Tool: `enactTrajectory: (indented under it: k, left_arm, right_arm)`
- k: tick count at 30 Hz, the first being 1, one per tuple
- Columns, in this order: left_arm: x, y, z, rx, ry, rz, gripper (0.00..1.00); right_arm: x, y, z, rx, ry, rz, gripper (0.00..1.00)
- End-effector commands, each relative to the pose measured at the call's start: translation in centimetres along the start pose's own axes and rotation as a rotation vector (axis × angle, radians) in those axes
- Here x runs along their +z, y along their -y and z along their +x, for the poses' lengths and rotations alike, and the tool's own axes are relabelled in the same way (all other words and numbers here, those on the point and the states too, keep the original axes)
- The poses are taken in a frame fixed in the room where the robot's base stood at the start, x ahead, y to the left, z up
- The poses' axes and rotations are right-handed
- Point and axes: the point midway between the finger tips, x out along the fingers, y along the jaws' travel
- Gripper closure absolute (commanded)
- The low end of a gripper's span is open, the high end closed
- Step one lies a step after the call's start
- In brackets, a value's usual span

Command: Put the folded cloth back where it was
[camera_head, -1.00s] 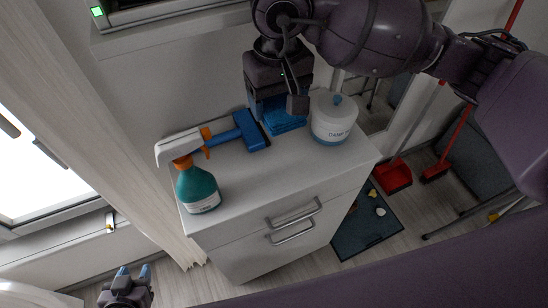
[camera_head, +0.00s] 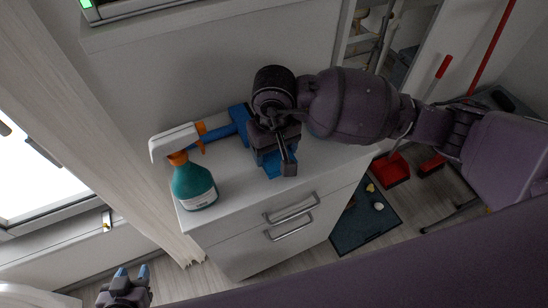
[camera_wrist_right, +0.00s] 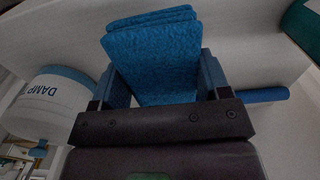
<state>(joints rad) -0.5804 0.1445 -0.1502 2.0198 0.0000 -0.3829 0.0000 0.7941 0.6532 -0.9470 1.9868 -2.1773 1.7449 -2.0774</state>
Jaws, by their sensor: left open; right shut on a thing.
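My right gripper (camera_head: 272,162) is shut on the folded blue cloth (camera_head: 282,172) over the white cabinet top. The right wrist view shows the layered cloth (camera_wrist_right: 152,50) between the two fingers (camera_wrist_right: 163,82). In the head view the gripper and forearm cover most of the cloth. I cannot tell whether the cloth touches the top. My left gripper (camera_head: 132,274) is open and empty at the lower left, away from the cabinet.
A white tub marked DAMP (camera_wrist_right: 42,100) is beside the cloth, hidden by my arm in the head view. A red dustpan (camera_head: 392,171) is on the floor.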

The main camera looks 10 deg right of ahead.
Motion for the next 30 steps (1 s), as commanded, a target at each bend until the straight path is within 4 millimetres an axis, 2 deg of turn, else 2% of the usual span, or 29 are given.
enactTrajectory:
  k: [7, 20, 21, 25, 26, 30]
  left_arm:
    - [0.5, 0.0, 0.0, 0.000, 0.008, 0.000, 0.57]
    - [0.6, 0.0, 0.1, 0.000, 0.008, 0.000, 0.57]
    - [0.6, -0.1, 0.1, 0.000, 0.008, 0.000, 0.57]
    - [0.5, 0.0, 0.0, 0.000, 0.007, 0.000, 0.57]
    - [0.5, 0.0, 0.0, 0.000, 0.007, 0.000, 0.57]
    - [0.5, 0.0, 0.0, 0.000, 0.007, 0.001, 0.57]
  right_arm:
    - [0.1, 0.0, 3.4, -0.002, 0.005, 0.001, 0.49]
    - [0.1, 0.0, 4.1, 0.000, 0.002, -0.001, 0.49]
    - [0.1, 0.0, 4.1, 0.000, 0.003, -0.001, 0.29]
    - [0.1, 0.0, 4.0, 0.000, 0.002, 0.000, 0.09]
    - [0.1, 0.0, 4.0, 0.000, 0.001, 0.000, 0.05]
    - [0.1, 0.0, 4.0, 0.000, 0.001, 0.000, 0.05]
